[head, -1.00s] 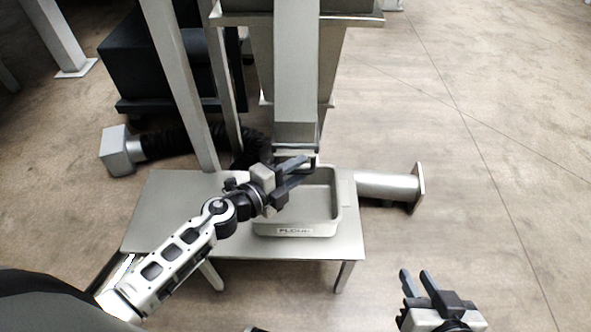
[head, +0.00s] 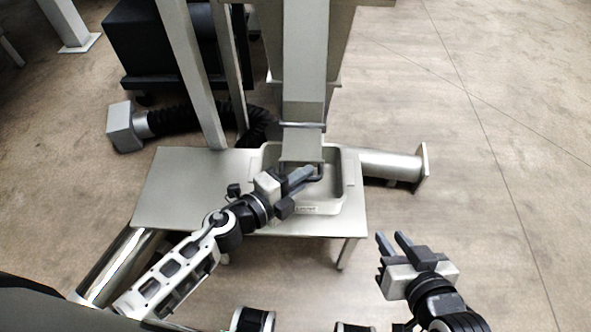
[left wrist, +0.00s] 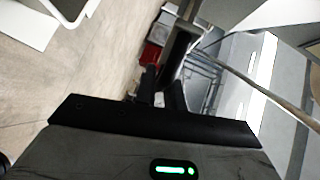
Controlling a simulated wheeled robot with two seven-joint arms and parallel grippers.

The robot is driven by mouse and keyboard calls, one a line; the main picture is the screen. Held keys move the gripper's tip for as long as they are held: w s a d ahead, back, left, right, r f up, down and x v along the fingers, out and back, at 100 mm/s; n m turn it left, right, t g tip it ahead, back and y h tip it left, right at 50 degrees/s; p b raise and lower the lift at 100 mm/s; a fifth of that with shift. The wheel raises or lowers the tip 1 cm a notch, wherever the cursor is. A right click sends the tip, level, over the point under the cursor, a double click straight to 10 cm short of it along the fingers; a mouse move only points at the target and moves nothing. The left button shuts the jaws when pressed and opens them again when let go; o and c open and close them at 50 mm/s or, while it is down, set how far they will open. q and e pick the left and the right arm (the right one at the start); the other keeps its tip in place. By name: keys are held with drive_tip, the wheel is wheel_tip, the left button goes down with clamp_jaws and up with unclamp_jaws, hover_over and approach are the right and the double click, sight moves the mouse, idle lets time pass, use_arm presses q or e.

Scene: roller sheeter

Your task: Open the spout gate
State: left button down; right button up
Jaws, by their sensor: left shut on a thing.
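The spout (head: 304,85) is a grey square chute coming down over a pan (head: 330,205). A flat light-grey gate plate (head: 301,147) sticks out toward me from the spout's lower end. A dark loop handle (head: 321,172) is at its front edge. My left gripper (head: 311,175) is shut on the handle, above the pan. In the left wrist view its fingers (left wrist: 165,92) are close together by a dark bar, with the exact contact hard to make out. My right gripper (head: 394,242) is open and empty, low at the right, away from the spout.
The pan stands on a low metal table (head: 185,190). A metal post (head: 190,70) stands left of the spout. A black hose with a grey end box (head: 124,127) lies behind the table. A flanged pipe (head: 390,165) sticks out at the right. The floor at right is clear.

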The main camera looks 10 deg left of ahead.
use_arm(q)
drive_tip(key=c, duration=1.5)
unclamp_jaws()
use_arm(e)
drive_tip(key=shift+r, duration=0.1)
use_arm(q)
drive_tip(key=b+v, duration=0.1)
drive_tip(key=v, duration=1.5)
use_arm(e)
drive_tip(key=shift+f, duration=0.25)
